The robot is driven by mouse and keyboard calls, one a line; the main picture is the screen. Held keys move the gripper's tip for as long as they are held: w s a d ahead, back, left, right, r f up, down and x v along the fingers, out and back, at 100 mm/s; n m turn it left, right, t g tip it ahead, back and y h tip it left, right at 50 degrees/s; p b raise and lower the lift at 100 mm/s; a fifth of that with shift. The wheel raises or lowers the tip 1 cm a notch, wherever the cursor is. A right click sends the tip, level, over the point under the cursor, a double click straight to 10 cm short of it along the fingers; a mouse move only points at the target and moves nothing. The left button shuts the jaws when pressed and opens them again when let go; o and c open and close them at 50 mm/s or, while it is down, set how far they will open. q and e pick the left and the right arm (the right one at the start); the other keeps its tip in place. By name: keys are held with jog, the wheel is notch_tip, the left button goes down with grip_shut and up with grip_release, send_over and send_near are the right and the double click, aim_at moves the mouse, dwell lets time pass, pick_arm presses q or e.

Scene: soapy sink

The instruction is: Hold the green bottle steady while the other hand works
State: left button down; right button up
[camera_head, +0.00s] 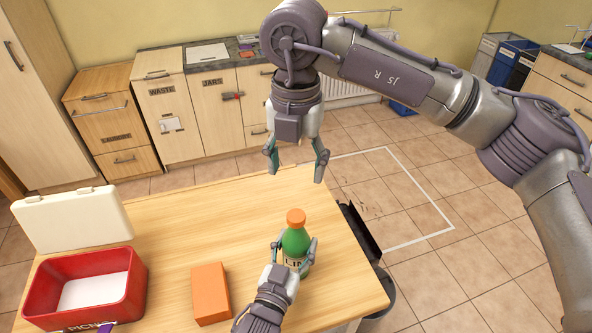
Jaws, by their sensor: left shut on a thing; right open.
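A green bottle (294,240) with an orange cap (296,216) and a pale label stands upright near the right part of the wooden table (190,220). My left gripper (296,258) is shut around the bottle's body at label height, with a finger on each side. My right gripper (297,172) is open and empty. It points down above the table's far edge, above and behind the bottle in the picture. The lower part of the bottle is partly hidden by my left gripper.
An orange block (210,293) lies left of the bottle. A red box (82,285) with a raised white lid (72,218) stands at the table's left. A dark bin (378,296) stands beyond the right edge.

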pick_arm(q)
jog(key=shift+c, duration=1.1)
grip_release()
jog(key=shift+s, duration=0.1)
jog(key=v, duration=1.2)
